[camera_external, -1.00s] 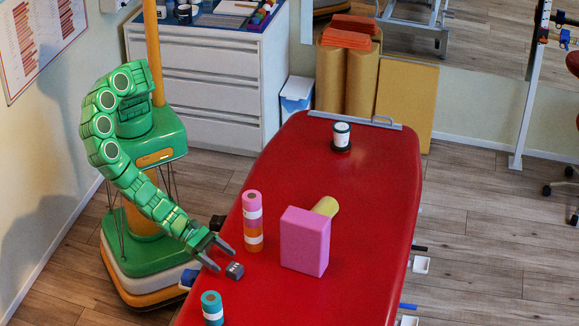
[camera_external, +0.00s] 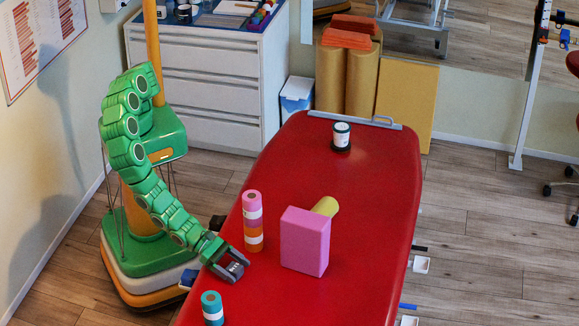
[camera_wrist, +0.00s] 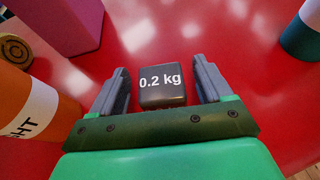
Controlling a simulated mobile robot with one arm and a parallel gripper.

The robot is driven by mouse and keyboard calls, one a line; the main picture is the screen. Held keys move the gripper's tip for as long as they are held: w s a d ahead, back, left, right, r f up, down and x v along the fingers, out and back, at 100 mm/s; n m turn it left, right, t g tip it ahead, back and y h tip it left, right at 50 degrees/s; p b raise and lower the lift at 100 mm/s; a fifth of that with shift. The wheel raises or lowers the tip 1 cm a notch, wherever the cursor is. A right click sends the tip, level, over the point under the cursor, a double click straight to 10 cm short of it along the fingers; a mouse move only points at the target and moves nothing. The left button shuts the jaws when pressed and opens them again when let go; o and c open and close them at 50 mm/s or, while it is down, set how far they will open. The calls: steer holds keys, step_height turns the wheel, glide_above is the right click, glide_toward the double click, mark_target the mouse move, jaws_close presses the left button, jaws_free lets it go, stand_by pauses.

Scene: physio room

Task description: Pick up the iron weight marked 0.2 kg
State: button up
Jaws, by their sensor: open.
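The iron weight is a small dark block marked "0.2 kg" (camera_wrist: 161,90), lying on the red treatment table (camera_external: 350,215). In the external view the weight (camera_external: 235,268) shows between my gripper's fingers near the table's left edge. My gripper (camera_external: 233,267) is open around it. In the wrist view the two grey fingers of my gripper (camera_wrist: 160,88) stand on either side of the weight, with a visible gap at each side. The weight's top face and marking are clear; its lower part is partly hidden by the gripper body.
A pink, white and orange stack (camera_external: 253,222) stands close behind my gripper. A teal roll (camera_external: 212,308) is in front of it. A dark-based jar (camera_external: 341,137) stands at the far end.

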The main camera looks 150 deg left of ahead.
mark_target(234, 267)
steer(key=c, duration=1.2)
steer(key=shift+r, duration=0.15)
steer(key=shift+r, duration=4.85)
